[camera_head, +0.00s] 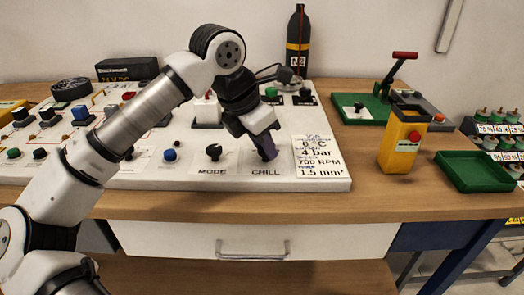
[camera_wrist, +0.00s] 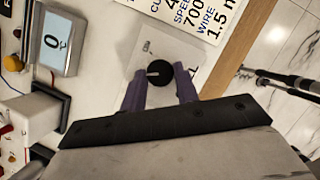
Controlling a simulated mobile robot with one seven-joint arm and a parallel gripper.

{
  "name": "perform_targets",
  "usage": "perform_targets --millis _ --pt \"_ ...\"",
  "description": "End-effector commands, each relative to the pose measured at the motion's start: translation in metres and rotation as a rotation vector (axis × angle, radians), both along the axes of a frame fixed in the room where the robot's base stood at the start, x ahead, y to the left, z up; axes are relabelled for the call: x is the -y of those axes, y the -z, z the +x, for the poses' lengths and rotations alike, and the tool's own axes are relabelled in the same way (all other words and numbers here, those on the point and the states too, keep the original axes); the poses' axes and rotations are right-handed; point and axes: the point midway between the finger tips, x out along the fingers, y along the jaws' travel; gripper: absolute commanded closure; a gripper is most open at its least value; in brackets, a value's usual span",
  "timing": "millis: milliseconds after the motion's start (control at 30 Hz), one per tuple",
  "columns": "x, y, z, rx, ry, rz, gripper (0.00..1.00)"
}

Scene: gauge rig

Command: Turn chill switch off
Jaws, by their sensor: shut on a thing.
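The chill switch is a round black knob (camera_wrist: 159,73) with a pale pointer mark, on a light plate in the wrist view. Its pointer is towards the left of that view. In the head view my gripper (camera_head: 267,152) hides the knob, just above the CHILL label (camera_head: 267,172) on the white panel (camera_head: 130,180). My gripper's purple fingers reach down to the panel there. In the wrist view my gripper (camera_wrist: 160,82) has one finger on each side of the knob and is shut on it.
The MODE knob (camera_head: 214,152) stands just left of my gripper. A printed card (camera_head: 320,157) lies to the right. A digital display (camera_wrist: 53,42) shows in the wrist view. A yellow bin (camera_head: 398,142) and a green tray (camera_head: 478,171) stand further right on the wooden table (camera_head: 380,200).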

Motion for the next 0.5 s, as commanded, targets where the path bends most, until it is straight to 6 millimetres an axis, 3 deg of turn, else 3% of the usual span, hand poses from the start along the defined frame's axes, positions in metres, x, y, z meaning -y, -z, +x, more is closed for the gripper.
perform_targets --millis 500 --pt "0.0010 0.0002 -0.0014 0.000 -0.174 0.001 0.92"
